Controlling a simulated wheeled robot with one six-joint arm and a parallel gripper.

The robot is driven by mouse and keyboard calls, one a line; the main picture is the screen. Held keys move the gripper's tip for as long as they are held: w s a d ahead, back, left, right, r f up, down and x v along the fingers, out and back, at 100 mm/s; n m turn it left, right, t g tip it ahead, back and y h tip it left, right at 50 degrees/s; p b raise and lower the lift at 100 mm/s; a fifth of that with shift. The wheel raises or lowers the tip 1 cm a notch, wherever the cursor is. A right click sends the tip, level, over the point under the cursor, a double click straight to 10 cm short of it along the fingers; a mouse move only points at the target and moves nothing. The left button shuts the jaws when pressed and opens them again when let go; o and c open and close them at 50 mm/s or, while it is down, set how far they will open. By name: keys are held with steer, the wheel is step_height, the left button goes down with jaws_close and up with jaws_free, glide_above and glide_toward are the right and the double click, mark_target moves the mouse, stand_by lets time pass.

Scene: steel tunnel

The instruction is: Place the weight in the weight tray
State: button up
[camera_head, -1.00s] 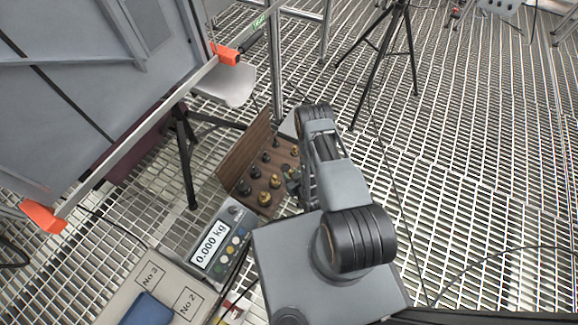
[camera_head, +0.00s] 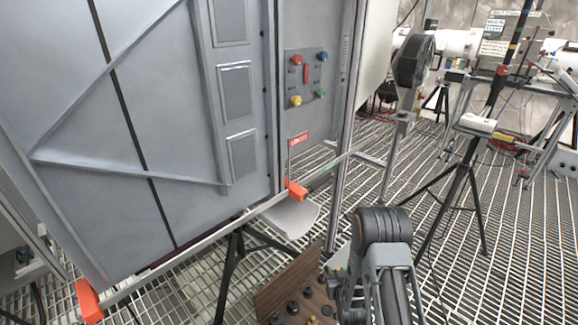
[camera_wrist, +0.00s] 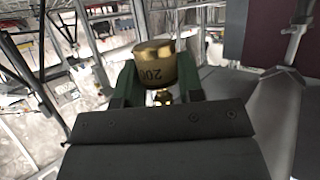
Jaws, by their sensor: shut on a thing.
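The weight (camera_wrist: 155,65) is a brass cylinder with a dark lower band marked "200" and a narrow brass knob. My gripper (camera_wrist: 157,82) is shut on it, with a green finger on each side of the knob end. In the head view my gripper (camera_head: 342,288) is at the bottom, just right of the wooden weight box, and the held weight cannot be made out there. A pale grey plate (camera_head: 290,219), which looks like the weight tray, sits below the orange-ended bar, up and left of my gripper. I see nothing on it.
The wooden box (camera_head: 288,284) holds several black and brass weights. A black tripod leg (camera_head: 229,268) stands left of it. The orange bar end (camera_head: 296,190) and a metal post (camera_head: 345,190) are close to the plate. A large grey cabinet (camera_head: 130,130) fills the left.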

steer(key=shift+m+h, duration=0.4)
steer(key=shift+m, duration=0.1)
steer(key=r, duration=0.2)
steer(key=w+r, duration=0.1)
steer(key=r, duration=0.4)
steer(key=shift+w+a+r, duration=0.15)
steer(key=shift+r, duration=0.05)
steer(key=s+r+p, duration=0.4)
steer(key=r+p, duration=1)
steer(key=p, duration=0.2)
steer(key=s+r+p, duration=0.4)
steer(key=r+p, duration=1.1)
steer(key=p, duration=0.1)
steer(key=shift+p, duration=0.4)
steer(key=shift+s, duration=0.1)
